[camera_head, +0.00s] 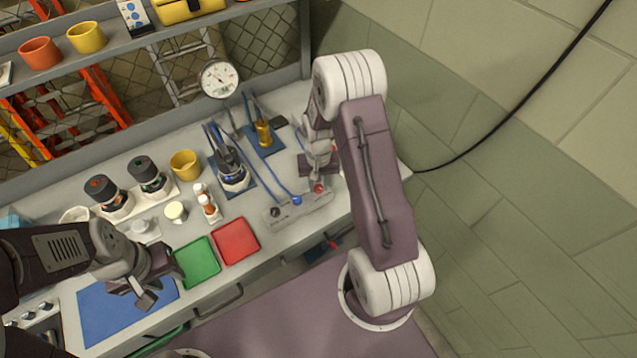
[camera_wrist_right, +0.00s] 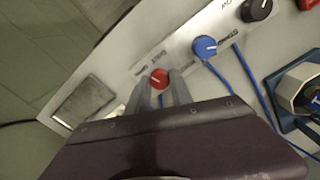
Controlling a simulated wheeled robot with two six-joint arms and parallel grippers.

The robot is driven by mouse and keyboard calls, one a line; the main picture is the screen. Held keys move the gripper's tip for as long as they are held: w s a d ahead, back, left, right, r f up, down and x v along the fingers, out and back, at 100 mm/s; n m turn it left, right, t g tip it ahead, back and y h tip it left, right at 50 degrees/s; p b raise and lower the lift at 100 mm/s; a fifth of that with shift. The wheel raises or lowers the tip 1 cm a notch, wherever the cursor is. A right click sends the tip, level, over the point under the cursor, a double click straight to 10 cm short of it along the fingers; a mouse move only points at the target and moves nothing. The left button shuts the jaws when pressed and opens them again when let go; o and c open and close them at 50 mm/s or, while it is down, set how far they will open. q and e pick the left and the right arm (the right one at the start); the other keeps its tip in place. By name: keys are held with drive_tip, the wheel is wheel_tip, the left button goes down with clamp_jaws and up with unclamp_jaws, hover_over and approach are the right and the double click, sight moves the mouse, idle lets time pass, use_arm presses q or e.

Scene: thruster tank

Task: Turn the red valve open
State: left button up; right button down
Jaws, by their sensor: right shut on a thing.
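The red valve (camera_head: 319,188) is a small round knob at the right end of a grey panel (camera_head: 283,216) on the bench. It also shows in the right wrist view (camera_wrist_right: 159,78), between the fingertips. My right gripper (camera_wrist_right: 158,90) is shut on the red valve, its fingers partly hiding the knob's sides. In the head view my right gripper (camera_head: 318,180) reaches down to the panel from above. My left gripper (camera_head: 155,285) hangs over the blue mat at the lower left, open and empty.
A blue knob (camera_wrist_right: 205,46) and a black knob (camera_wrist_right: 257,9) share the panel, with a blue hose at the blue one. Red (camera_head: 236,241) and green (camera_head: 197,262) trays lie left of the panel. Tools and a gauge (camera_head: 219,79) stand behind.

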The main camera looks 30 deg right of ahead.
sight(319, 187)
drive_tip(key=n, duration=0.4)
drive_tip(key=shift+w+r+n, duration=0.1)
drive_tip(key=shift+n, duration=0.3)
idle(0.4)
drive_tip(key=c, duration=1.1)
unclamp_jaws()
wheel_tip(319, 187, up, 9)
drive_tip(key=shift+r, duration=0.1)
drive_tip(key=shift+n, duration=0.3)
